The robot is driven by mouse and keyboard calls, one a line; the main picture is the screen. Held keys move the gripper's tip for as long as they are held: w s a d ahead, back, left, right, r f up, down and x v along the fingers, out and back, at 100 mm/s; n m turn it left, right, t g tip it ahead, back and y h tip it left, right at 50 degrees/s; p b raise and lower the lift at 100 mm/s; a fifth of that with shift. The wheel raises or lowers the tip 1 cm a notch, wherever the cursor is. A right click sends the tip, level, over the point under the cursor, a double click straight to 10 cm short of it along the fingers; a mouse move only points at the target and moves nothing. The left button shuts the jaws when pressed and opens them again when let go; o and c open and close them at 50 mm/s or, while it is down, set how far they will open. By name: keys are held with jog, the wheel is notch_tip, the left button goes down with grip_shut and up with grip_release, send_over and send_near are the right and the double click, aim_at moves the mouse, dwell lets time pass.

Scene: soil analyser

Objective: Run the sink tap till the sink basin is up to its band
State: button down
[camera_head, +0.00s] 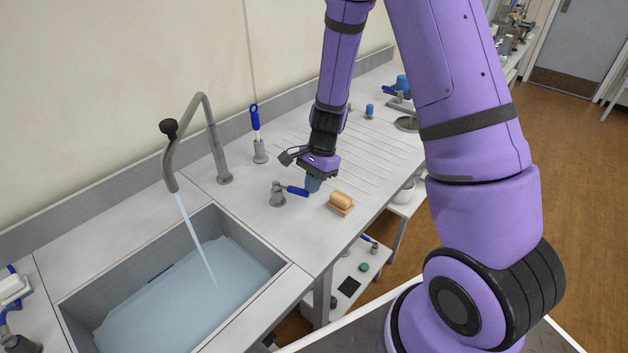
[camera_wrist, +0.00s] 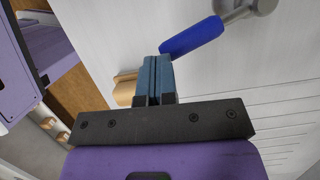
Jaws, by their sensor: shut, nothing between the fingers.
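The sink basin (camera_head: 262,309) holds pale blue water (camera_head: 185,300). A stream runs into it from the grey curved tap spout (camera_head: 212,130). A short dark blue band (camera_head: 160,272) shows on the basin's back wall, close to the water's edge; I cannot tell the exact gap. A grey valve (camera_head: 278,196) with a blue lever (camera_head: 296,190) stands on the counter right of the basin. The lever (camera_wrist: 192,37) points toward my gripper in both views. My gripper (camera_head: 313,184) is shut and empty beside the lever's tip; its blue fingers (camera_wrist: 158,75) seem apart from it.
The ribbed drainboard (camera_head: 375,150) is mostly clear. More blue-handled fittings (camera_head: 396,92) stand at the far end.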

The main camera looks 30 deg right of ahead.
jog(key=shift+s+a+m, duration=0.25)
jog(key=shift+s+m, duration=0.05)
jog(key=shift+s+a, duration=0.15)
jog(key=shift+a, duration=0.05)
jog(key=shift+s+a, duration=0.2)
jog(key=shift+a, duration=0.05)
dwell(0.4)
dwell(0.4)
